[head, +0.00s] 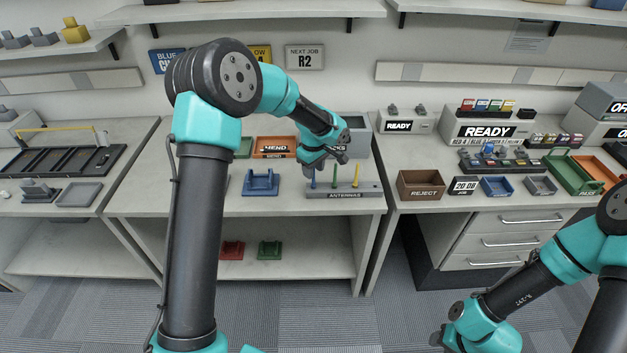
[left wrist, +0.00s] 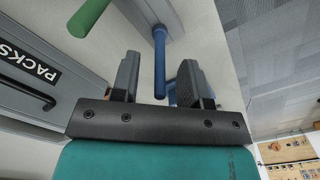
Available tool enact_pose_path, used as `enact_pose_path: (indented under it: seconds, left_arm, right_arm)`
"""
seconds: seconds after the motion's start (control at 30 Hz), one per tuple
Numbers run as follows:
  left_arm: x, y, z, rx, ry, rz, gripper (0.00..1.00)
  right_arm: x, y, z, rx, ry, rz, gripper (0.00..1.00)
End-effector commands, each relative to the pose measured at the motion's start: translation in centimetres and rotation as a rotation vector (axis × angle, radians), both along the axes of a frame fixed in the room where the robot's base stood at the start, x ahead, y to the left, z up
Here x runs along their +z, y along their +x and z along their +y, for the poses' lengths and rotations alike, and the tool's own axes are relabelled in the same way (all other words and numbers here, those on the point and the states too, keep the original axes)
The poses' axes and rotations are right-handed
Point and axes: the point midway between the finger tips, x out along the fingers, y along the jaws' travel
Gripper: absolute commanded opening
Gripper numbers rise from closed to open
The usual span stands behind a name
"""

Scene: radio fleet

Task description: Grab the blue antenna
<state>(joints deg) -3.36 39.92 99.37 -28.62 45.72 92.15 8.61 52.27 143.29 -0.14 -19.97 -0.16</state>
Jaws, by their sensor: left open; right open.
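The blue antenna (head: 313,178) stands upright at the left end of the grey antenna rack (head: 345,190), beside a green antenna (head: 334,174) and a yellow one (head: 357,174). My left gripper (head: 326,160) is just above and behind the blue antenna's top in the head view. In the left wrist view the blue antenna (left wrist: 159,62) points between the two open fingers of my left gripper (left wrist: 157,75), with a gap on both sides. The green antenna (left wrist: 90,17) is to its left there. My right gripper (head: 442,338) is low at the bottom right, far from the rack.
A grey PACKS bin (head: 357,138) stands behind the rack. A blue cradle (head: 261,182) is to the left on the same bench. A brown REJECT bin (head: 421,184) is on the right bench. Bare bench top lies in front of the rack.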

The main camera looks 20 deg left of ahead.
Motion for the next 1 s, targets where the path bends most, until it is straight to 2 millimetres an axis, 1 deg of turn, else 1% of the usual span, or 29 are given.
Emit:
enact_pose_path:
  seconds: [0.03, 0.1, 0.57, 1.0]
  left_arm:
    - [-0.46, -0.02, 0.02, 0.000, 0.000, 0.000, 0.41]
    - [-0.71, 0.00, 0.01, 0.001, 0.000, -0.001, 0.41]
    - [-0.72, 0.00, -0.01, 0.000, 0.000, -0.001, 0.41]
    - [-0.71, 0.00, -0.01, 0.000, 0.000, -0.001, 0.00]
  right_arm:
    - [0.00, 0.00, 0.00, 0.000, 0.000, 0.000, 0.43]
    - [0.00, 0.00, 0.00, 0.000, 0.000, 0.000, 0.43]
    - [0.00, 0.00, 0.00, 0.000, 0.000, 0.000, 0.43]
    - [0.00, 0.00, 0.00, 0.000, 0.000, 0.000, 0.43]
